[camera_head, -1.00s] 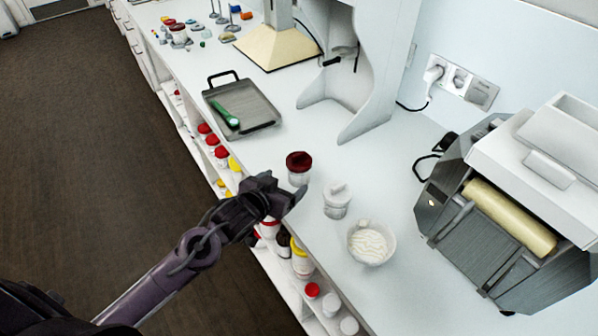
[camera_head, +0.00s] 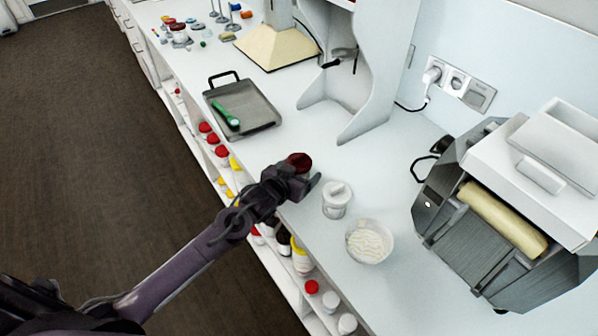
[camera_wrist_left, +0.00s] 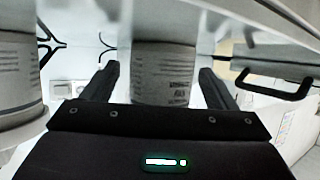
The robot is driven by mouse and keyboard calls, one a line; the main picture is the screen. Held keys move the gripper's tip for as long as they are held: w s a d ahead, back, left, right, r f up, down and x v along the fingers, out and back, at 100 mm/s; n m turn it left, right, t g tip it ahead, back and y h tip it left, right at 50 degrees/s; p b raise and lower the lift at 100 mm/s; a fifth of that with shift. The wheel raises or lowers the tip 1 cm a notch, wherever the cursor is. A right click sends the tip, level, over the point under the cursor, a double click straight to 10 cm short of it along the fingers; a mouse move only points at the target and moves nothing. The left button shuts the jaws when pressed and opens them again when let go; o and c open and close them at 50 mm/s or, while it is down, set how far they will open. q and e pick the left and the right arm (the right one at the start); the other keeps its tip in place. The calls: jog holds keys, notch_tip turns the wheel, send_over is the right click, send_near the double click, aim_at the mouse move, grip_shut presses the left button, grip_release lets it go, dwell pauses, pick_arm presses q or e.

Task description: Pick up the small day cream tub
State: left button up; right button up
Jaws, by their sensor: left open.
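A small clear-white tub with a dark red lid (camera_head: 299,161) stands near the front edge of the counter. My left gripper (camera_head: 308,182) is open at this tub and hides most of its body in the head view. In the left wrist view a labelled tub (camera_wrist_left: 163,75) sits between the two open fingers, with gaps on both sides. Its label is too blurred to read, so I cannot tell if it says day cream. A white-lidded tub (camera_head: 336,201) stands just to the right; a larger-looking tub (camera_wrist_left: 15,85) shows at the left wrist view's left edge.
A bowl of white cream (camera_head: 370,241) stands to the right of the tubs. A grey roller mill (camera_head: 500,215) is further right. A tray (camera_head: 262,112) with a green-handled tool lies behind left. Shelves below the counter hold several jars.

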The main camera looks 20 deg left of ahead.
pick_arm(q)
jog(key=c, duration=1.1)
jog(key=shift+c, duration=0.2)
